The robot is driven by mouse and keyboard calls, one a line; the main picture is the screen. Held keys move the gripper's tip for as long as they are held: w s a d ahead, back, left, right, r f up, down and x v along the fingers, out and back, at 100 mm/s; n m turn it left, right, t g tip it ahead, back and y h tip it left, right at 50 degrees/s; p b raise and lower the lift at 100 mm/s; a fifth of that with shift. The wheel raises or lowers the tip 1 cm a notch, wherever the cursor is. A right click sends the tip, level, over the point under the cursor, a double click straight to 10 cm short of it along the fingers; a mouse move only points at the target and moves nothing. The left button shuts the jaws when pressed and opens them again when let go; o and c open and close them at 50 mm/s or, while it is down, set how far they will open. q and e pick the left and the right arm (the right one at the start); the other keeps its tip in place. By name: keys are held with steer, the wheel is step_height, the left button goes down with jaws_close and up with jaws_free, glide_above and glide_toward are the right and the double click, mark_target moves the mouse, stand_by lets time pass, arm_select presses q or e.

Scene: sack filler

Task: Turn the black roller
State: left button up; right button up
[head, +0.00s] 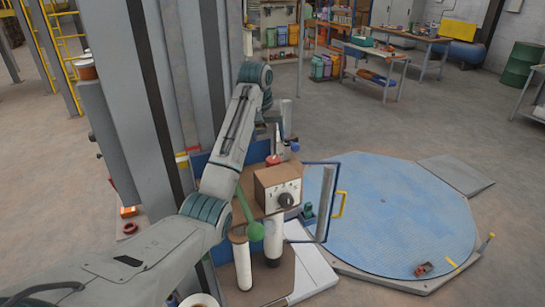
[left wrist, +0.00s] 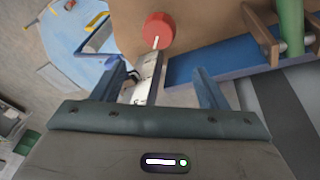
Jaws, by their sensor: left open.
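I cannot make out a black roller for certain. A black round knob (head: 286,200) sits on the front of a brown and white box, below my left wrist in the head view. My left gripper (left wrist: 163,88) is open, its two dark fingers apart; in the head view its tips are hard to make out behind the box. A white and grey part (left wrist: 146,78) shows between the fingers in the left wrist view; I see no grip on it. A red round part (left wrist: 159,29) with a pale pin lies just beyond. My right gripper is not in view.
Two white cylinders, one of them at front (head: 242,264), stand below the box, near a green ball-ended lever (head: 255,230). A blue frame (head: 329,205) with a yellow handle stands right of it. A tall grey column (head: 155,90) is at left. A blue round platform (head: 390,215) lies at right.

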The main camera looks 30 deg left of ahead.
mark_target(273, 159)
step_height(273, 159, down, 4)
steer(key=b, duration=0.4)
arm_select(q)
steer(key=f+m+p, duration=0.1)
steer(key=f+m, duration=0.1)
steer(key=f+m+p, duration=0.1)
steer(key=f+m, duration=0.1)
steer(key=f, duration=0.1)
steer(key=d+f+m+t+p, duration=0.1)
steer(key=f+m+p, duration=0.1)
steer(key=f, duration=0.1)
steer(key=shift+w+d+f+h, duration=0.1)
steer(key=shift+w+h, duration=0.1)
steer(key=shift+h, duration=0.1)
steer(key=shift+w+f, duration=0.15)
steer(key=shift+f, duration=0.2)
steer(key=c, duration=1)
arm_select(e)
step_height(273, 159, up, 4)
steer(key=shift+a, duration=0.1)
